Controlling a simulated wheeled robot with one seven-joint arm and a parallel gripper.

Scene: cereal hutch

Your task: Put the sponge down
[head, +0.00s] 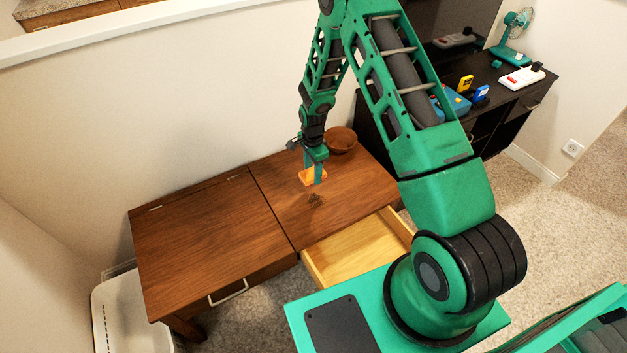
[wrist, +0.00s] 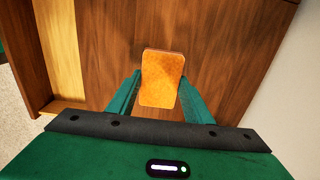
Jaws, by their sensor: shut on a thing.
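The orange sponge (head: 312,179) is between the fingers of my gripper (head: 316,170), over the right part of the wooden desk (head: 205,240). In the wrist view the sponge (wrist: 161,78) stands out between the two green fingertips (wrist: 158,90), which are shut on it. The desk top lies below it. I cannot tell exactly how far the sponge is above the desk top. A dark stain (head: 315,200) shows on the wood just in front of the sponge.
A brown bowl (head: 341,140) stands behind the gripper on the desk. An empty-looking drawer (head: 358,250) is pulled out at the desk's front right. A dark desk (head: 510,105) with several items is at the back right. A white bin (head: 125,312) stands at the lower left. The desk's left half is clear.

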